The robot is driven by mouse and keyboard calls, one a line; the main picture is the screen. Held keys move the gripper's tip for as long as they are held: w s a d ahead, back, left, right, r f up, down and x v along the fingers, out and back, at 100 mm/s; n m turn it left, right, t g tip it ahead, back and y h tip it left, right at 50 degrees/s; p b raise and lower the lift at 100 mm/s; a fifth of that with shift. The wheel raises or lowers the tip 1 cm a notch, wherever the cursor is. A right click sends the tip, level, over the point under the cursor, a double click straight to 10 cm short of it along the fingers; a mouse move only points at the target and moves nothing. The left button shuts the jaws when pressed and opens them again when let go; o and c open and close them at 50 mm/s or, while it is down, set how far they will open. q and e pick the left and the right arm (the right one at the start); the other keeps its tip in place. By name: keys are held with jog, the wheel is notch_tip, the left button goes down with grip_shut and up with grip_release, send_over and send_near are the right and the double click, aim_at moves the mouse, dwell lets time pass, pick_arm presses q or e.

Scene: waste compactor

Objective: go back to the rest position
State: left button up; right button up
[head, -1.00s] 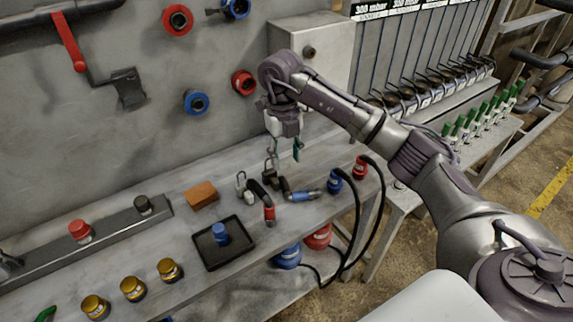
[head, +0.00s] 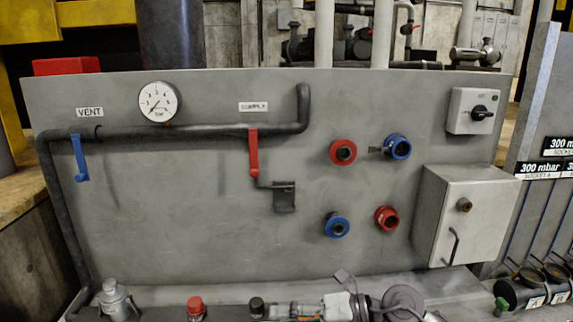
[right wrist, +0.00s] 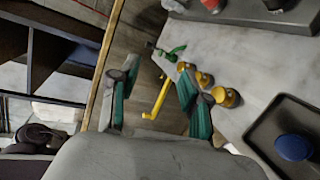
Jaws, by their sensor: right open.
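My right gripper (right wrist: 158,72) shows in the right wrist view with its two green-padded fingers spread apart and nothing between them. It hangs beside the front edge of the grey bench (right wrist: 245,75), with the floor below. A yellow handle (right wrist: 155,100) appears between the fingers, farther down. In the head view only part of my right arm shows at the bottom edge, in front of the bench; its fingers cannot be made out there. My left gripper is in neither view.
Yellow-capped fittings (right wrist: 225,97) and a black tray (right wrist: 262,125) with a blue cap (right wrist: 294,147) are right of the fingers. The upright panel (head: 190,220) carries a red lever (head: 253,152), a blue lever (head: 79,157), a gauge (head: 159,101) and a grey box (head: 478,215).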

jog(key=w+d+r+m+t+h, duration=0.1)
jog(key=d+r+m+t, duration=0.25)
jog(key=m+t, duration=0.5)
jog(key=w+d+r+m+t, duration=0.1)
jog(key=d+r+m+t, duration=0.3)
jog(key=m+t, duration=0.45)
jog(key=s+d+f+m+g+h, duration=0.45)
jog(key=d+f+m+h, duration=0.75)
jog(key=f+m+h, duration=0.3)
jog(key=s+f+m+g, duration=0.1)
jog(key=s+f+g, duration=0.3)
jog(key=s, duration=0.3)
jog(key=s+f+m+g+y, duration=0.1)
jog(key=s+f+g, duration=0.25)
jog(key=s, duration=0.45)
jog(key=s+f+m+g, duration=0.1)
jog(key=s+f+g, duration=0.2)
jog(key=s+f, duration=0.3)
jog(key=s+f+g, duration=0.2)
jog(key=s+f, duration=0.1)
jog(key=f, duration=2.4)
jog(key=s+d+f, duration=0.1)
jog(key=s+f, duration=0.6)
jog(key=s+d+f, duration=0.2)
jog(key=s+f, duration=0.5)
jog(key=s, duration=0.1)
jog(key=shift+s+d+f+n+g, duration=0.15)
jog(key=shift+d+n+g, duration=0.1)
jog(key=shift+n+g, duration=0.05)
